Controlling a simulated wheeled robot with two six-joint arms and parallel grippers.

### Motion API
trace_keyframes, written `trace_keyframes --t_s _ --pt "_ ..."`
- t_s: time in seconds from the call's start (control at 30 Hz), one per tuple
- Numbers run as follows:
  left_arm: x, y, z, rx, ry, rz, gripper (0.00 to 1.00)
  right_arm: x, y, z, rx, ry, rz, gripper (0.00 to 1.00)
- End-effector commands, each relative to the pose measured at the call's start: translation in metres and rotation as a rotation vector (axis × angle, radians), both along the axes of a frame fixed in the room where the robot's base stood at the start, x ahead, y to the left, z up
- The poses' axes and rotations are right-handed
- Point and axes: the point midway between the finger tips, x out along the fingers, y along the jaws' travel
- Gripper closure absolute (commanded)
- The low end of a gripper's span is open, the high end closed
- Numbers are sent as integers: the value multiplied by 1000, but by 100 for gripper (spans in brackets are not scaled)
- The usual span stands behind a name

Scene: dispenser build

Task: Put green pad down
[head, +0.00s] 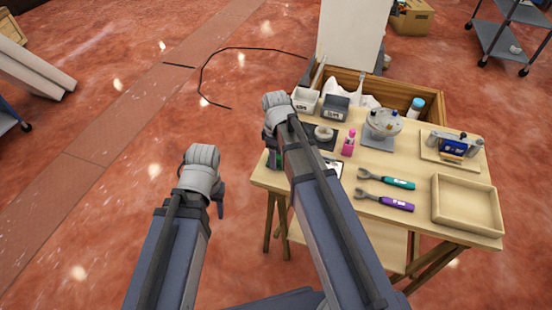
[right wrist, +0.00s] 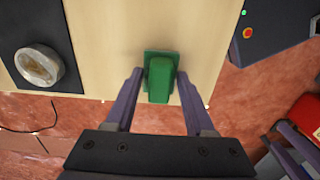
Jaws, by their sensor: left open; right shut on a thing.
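The green pad (right wrist: 160,76), a flat square with a raised block on it, is between the fingers of my right gripper (right wrist: 159,73) in the right wrist view. The gripper is shut on it, over the wooden tabletop by its edge. I cannot tell whether the pad touches the wood. In the head view my right gripper (head: 270,143) is at the table's left edge and the pad is mostly hidden there. My left gripper (head: 217,198) is open and empty, over the floor left of the table.
The table (head: 415,222) holds a black mat with a ring (head: 324,133), a pink bottle (head: 349,143), a round metal device (head: 384,122), a teal tool (head: 388,181), a purple tool (head: 386,201) and an empty wooden tray (head: 466,226). Small bins stand at the back.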

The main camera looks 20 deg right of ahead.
Motion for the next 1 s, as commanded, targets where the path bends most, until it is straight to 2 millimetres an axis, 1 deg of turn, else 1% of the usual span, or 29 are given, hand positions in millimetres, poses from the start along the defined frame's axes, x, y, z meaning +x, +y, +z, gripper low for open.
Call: trace_keyframes --t_s 0.13,0.17,0.4,0.77,0.87,1.0 --pt "0 0 -5 0 0 0 50 0 0 -5 0 0 0 90" --pt "0 0 -4 0 0 0 50 0 0 -4 0 0 0 44" --pt "0 0 -3 0 0 0 50 0 0 -3 0 0 0 17" --pt "0 0 0 0 0 0 50 0 0 0 0 0 0 16" --pt "0 0 5 0 0 0 50 0 0 4 0 0 0 16" --pt "0 0 17 0 0 0 50 0 0 17 0 0 0 16"
